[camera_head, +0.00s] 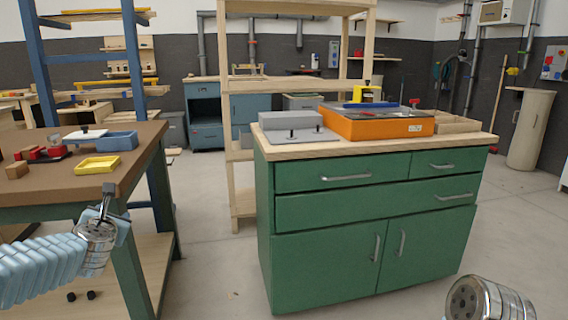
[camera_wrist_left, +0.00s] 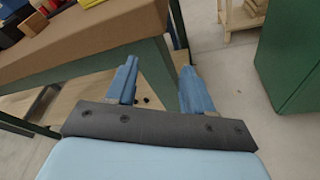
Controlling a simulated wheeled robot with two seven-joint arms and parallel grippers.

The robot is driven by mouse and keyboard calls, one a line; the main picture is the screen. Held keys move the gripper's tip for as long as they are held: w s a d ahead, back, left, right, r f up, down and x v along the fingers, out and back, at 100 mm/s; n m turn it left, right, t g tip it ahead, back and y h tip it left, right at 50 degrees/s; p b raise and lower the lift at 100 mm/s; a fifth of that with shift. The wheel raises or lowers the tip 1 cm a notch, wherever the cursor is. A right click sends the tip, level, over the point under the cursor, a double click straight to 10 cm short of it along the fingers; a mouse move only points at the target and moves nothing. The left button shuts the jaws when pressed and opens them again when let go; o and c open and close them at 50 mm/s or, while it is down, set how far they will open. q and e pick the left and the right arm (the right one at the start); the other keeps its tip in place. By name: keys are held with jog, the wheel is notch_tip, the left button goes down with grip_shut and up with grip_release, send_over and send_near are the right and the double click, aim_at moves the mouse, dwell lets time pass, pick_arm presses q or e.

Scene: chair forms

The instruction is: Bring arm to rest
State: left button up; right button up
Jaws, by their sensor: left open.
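My left gripper (camera_head: 108,200) is at the lower left of the head view, beside the front corner of the brown-topped table (camera_head: 135,150). In the left wrist view its two blue fingers (camera_wrist_left: 157,85) stand apart with nothing between them. The table's edge and green leg show beyond the fingers there. Of my right arm, only a round metal part shows at the bottom right of the head view; its gripper jaws do not show.
A green cabinet (camera_head: 330,255) stands at the centre right, with an orange box (camera_head: 375,124) and a grey block on top. The brown table bears a yellow tray (camera_head: 97,164) and a blue tray (camera_head: 112,141). Bare floor (camera_head: 205,270) lies between table and cabinet.

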pick_arm(q)
jog(key=w+d+f+m+g+h+p, duration=0.15)
jog(key=d+f+m, duration=0.25)
jog(key=f, duration=0.4)
jog(key=s+d+f+m+g+h, duration=0.1)
jog(key=d+f+m+h, duration=0.2)
jog(key=f, duration=0.5)
jog(key=s+d+f+m+g+h+p, duration=0.1)
jog(key=s+d+f+m+g, duration=0.1)
jog(key=s+d+f+m, duration=0.5)
jog(key=d+f+m+g+h, duration=0.2)
jog(key=d+f+m, duration=0.25)
jog(key=f, duration=0.55)
jog(key=s+d+f+m+g+h, duration=0.1)
jog(key=s+d+f+m+g, duration=0.2)
jog(key=s, duration=0.8)
jog(key=s+d+f+m+g+h+p, duration=0.1)
jog(key=s+d+f+m+g, duration=0.3)
jog(key=s+d+f+m, duration=0.4)
jog(key=s+f+m, duration=0.2)
jog(key=s+m, duration=0.1)
jog(key=shift+s+h, duration=0.25)
jog(key=shift+h, duration=0.1)
jog(key=shift+p, duration=0.3)
